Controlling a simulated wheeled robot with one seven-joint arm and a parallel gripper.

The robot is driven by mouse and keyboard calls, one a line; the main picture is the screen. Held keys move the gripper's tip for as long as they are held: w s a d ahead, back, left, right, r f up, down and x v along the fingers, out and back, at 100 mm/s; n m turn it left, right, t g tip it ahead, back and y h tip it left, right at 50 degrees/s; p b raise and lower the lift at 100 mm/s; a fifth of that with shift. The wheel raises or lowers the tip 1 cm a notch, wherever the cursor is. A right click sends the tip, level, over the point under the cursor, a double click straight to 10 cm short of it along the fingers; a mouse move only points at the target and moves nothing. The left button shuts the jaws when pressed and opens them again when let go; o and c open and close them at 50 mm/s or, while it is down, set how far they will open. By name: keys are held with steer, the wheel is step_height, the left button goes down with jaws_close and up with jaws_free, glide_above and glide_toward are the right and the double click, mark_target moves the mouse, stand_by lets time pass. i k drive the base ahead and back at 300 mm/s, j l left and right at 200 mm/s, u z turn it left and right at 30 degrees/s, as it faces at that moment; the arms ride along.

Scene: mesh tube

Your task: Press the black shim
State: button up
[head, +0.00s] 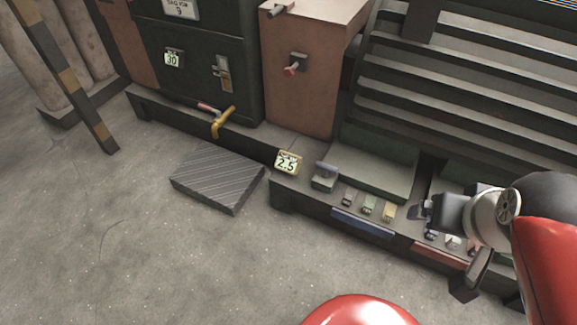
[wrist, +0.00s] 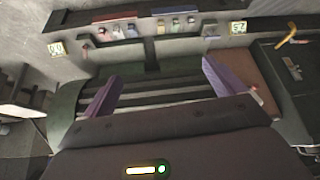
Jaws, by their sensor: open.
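I cannot pick out the black shim for certain. Small blocks stand in two groups on the low dark ledge: a brownish-grey one (head: 347,197), a green one (head: 369,204) and a tan one (head: 388,211) above a blue strip (head: 362,224), and a dark purplish one (head: 431,234) and a pale one (head: 453,241) above a red strip (head: 440,255). Both groups show at the top of the wrist view. My gripper (head: 420,212) is at the right of the head view, near the red-strip group and partly covering it. In the wrist view its purple fingers (wrist: 160,70) are wide apart and empty.
A dark slatted rack (head: 450,75) rises behind the ledge. A brown box (head: 300,90) and a dark cabinet (head: 195,65) with a yellow lever (head: 222,122) stand to its left. A ridged dark plate (head: 218,177) lies on the floor. The floor in front is clear.

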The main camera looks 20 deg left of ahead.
mark_target(347, 200)
steer(key=k+l+u, duration=0.1)
steer(key=l+u, duration=0.35)
steer(key=k+l+u, duration=0.1)
steer(key=l+u, duration=0.15)
steer(key=u, duration=0.2)
